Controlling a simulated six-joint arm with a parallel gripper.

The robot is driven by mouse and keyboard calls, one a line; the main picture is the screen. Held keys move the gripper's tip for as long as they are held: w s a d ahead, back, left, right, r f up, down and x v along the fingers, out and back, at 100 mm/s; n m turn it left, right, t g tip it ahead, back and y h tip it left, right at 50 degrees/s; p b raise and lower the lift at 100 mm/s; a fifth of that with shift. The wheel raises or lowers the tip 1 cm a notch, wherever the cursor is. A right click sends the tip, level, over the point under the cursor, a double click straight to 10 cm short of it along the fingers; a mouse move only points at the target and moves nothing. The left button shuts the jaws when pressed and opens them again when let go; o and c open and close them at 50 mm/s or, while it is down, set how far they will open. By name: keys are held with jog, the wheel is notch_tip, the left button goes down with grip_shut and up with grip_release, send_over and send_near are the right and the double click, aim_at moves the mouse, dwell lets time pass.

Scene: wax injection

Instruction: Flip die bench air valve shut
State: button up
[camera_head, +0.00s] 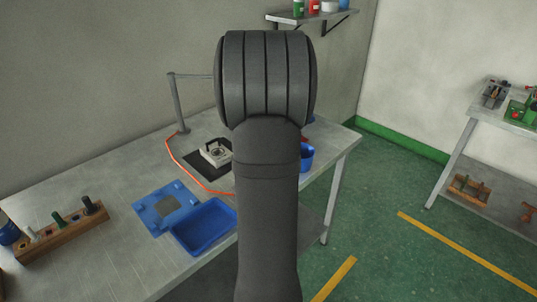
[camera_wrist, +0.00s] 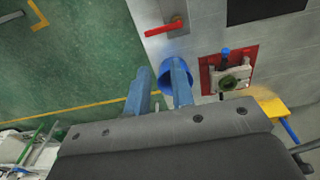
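In the wrist view, a valve with a red lever handle (camera_wrist: 165,27) sits on a light grey plate (camera_wrist: 148,10) near the bench edge, at the top. The lever lies roughly crosswise in the picture, tilted slightly. My gripper (camera_wrist: 160,68) shows two blue fingers with a gap between them; it is open and empty. The fingertips are below the lever in the picture and apart from it. In the head view my arm hides the gripper, and I cannot make out the valve.
A blue bin (camera_wrist: 172,72) stands just behind the right finger; it also shows in the head view (camera_head: 307,156). A red fixture (camera_wrist: 207,78) with a pale block and green knob is to the right. A blue tray (camera_head: 205,228), tool rack (camera_head: 62,238) and orange hose (camera_head: 178,158) lie on the bench.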

jog(key=s+a+f+t, duration=0.1)
jog(key=s+f, duration=0.1)
jog(key=s+a+f+t+h, duration=0.1)
jog(key=s+a+f, duration=0.1)
jog(key=s+f, duration=0.1)
jog(key=s+a+f+h, duration=0.1)
jog(key=s+a+f, duration=0.1)
jog(key=s, duration=0.1)
jog(key=shift+a+f+t, duration=0.2)
jog(key=shift+t, duration=0.2)
grip_shut()
